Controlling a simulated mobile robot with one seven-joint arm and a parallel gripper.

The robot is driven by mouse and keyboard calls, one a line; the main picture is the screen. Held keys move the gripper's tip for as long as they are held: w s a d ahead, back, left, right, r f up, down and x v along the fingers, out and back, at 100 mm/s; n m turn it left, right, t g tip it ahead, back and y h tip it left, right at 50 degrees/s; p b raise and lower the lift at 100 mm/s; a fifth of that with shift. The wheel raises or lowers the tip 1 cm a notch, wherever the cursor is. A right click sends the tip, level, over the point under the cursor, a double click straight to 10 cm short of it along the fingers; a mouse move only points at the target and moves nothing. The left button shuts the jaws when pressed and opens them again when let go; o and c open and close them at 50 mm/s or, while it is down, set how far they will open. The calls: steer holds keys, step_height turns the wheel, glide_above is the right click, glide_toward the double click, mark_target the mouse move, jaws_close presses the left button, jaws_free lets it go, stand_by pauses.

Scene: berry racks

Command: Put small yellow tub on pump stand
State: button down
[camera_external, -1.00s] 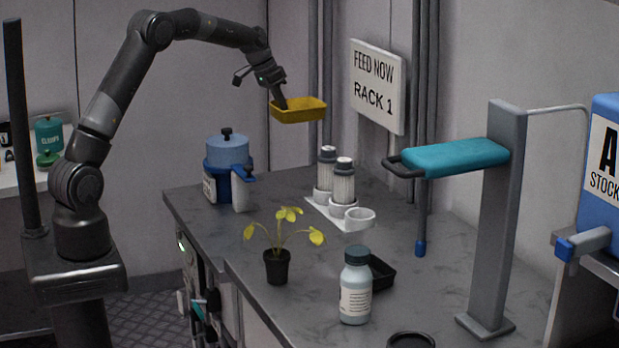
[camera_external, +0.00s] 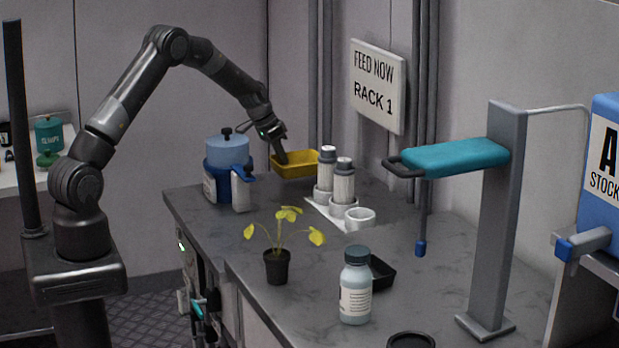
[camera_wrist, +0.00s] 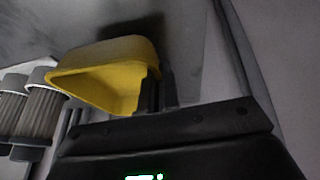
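The small yellow tub (camera_external: 298,166) is near the back of the grey counter, between a blue pot and white filter cylinders. My gripper (camera_external: 283,158) is shut on the tub's near-left wall. In the wrist view the tub (camera_wrist: 105,58) hangs from my fingers (camera_wrist: 158,92), its open side partly facing the camera. Whether its base touches the counter I cannot tell. No label marks a pump stand. A blue pot-like unit (camera_external: 228,150) with a black knob stands left of the tub. A grey post (camera_external: 497,220) carries a teal-topped shelf (camera_external: 456,157) at the right.
The white filter holder (camera_external: 352,223) with two ribbed cylinders (camera_external: 343,181) stands just right of the tub. A potted plant (camera_external: 277,266), a capped bottle (camera_external: 356,288) and a black tray (camera_external: 381,273) are nearer the front. Bare counter (camera_external: 210,225) lies left of the plant.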

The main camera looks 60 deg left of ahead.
steer(key=shift+f, duration=1.4)
steer(key=shift+f, duration=0.1)
steer(key=c, duration=1.7)
jaws_free()
steer(key=v, duration=1.2)
